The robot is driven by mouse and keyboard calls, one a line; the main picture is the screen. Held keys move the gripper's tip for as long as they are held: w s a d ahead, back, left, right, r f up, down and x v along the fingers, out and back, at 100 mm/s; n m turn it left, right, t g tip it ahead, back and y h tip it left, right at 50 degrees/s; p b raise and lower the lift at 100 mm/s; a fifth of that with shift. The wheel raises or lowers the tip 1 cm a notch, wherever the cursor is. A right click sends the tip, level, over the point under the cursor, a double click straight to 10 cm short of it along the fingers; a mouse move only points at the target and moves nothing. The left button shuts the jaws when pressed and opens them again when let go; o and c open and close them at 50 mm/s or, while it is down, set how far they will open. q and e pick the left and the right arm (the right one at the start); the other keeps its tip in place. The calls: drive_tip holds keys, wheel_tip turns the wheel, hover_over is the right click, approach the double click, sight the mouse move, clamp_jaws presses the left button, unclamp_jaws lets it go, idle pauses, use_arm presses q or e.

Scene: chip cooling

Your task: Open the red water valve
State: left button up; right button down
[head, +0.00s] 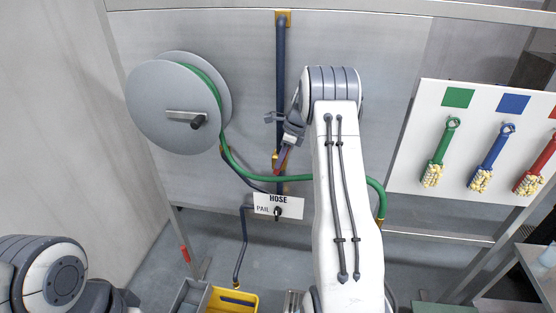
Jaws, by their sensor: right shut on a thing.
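The red water valve's handle (282,159) shows as a small red piece at the brass fitting (276,161) on the dark blue vertical pipe (281,70). My right gripper (283,153) reaches down-left to it and is shut on the red handle. The fingers and wrist hide much of the handle, so its exact turn angle is hard to tell. Only part of my left arm shows at the lower left; its gripper is out of the picture.
A green hose runs from a grey reel (165,105) past the pipe. Below is a HOSE/PAIL selector plate (278,206) with a black knob. A yellow bin (233,301) stands low. Brushes hang on a white board (410,165) at right.

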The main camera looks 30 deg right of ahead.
drive_tip(key=c, duration=0.9)
unclamp_jaws()
drive_tip(key=shift+r, duration=0.1)
drive_tip(key=shift+d+r+b, duration=0.15)
drive_tip(key=shift+r+b, duration=0.05)
drive_tip(key=shift+b, duration=0.1)
drive_tip(key=b+v, duration=0.3)
drive_tip(key=v, duration=0.5)
drive_tip(key=shift+s+r, duration=0.1)
drive_tip(key=shift+r, duration=0.25)
drive_tip(key=shift+s+d+r, duration=0.15)
drive_tip(key=shift+r, duration=0.45)
